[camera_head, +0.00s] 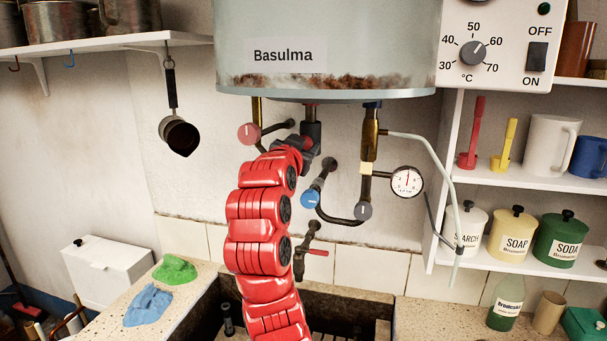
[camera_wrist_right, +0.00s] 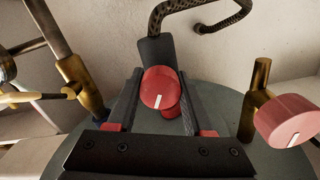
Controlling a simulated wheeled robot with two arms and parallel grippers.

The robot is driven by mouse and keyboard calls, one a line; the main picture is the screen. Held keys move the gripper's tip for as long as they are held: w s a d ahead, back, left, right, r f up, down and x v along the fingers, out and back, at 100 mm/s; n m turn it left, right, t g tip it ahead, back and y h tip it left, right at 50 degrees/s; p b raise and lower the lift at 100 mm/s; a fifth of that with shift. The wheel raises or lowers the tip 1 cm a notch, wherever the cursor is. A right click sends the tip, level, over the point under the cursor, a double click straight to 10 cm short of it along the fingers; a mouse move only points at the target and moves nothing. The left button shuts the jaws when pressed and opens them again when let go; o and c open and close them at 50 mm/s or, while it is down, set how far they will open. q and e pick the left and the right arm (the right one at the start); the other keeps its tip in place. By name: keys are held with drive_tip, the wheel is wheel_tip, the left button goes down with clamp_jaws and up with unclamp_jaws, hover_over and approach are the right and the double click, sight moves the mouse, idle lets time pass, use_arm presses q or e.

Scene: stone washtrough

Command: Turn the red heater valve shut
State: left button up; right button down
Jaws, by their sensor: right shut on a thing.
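Two red round knobs show below the grey heater tank (camera_head: 325,45). In the wrist view, one red valve knob (camera_wrist_right: 160,87) with a white mark sits between the fingers of my right gripper (camera_wrist_right: 160,80), which is shut on it. Its white mark runs almost upright, slightly tilted. In the head view my right gripper (camera_head: 305,145) is at the middle pipe under the tank and hides this knob. The other red knob (camera_head: 248,133) is to the left on a brass pipe; it also shows at the wrist view's right (camera_wrist_right: 288,121). My left gripper is not in view.
A blue knob (camera_head: 310,199), a grey knob (camera_head: 363,210) and a pressure gauge (camera_head: 407,181) are close by on the right. A red-handled tap (camera_head: 316,252) is below, above the stone trough (camera_head: 350,280). A ladle (camera_head: 178,132) hangs left.

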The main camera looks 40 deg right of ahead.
drive_tip(key=m+b, duration=0.2)
drive_tip(key=b, duration=0.1)
drive_tip(key=m+b, duration=0.3)
drive_tip(key=b, duration=0.1)
drive_tip(key=shift+f+m, duration=0.2)
drive_tip(key=shift+m, duration=0.1)
drive_tip(key=m+b, duration=0.2)
drive_tip(key=m, duration=0.1)
drive_tip(key=shift+r, duration=0.15)
drive_tip(key=shift+r+m+b, duration=0.1)
drive_tip(key=shift+m+b, duration=0.2)
drive_tip(key=shift+m, duration=1.6)
drive_tip(key=shift+c, duration=1.4)
unclamp_jaws()
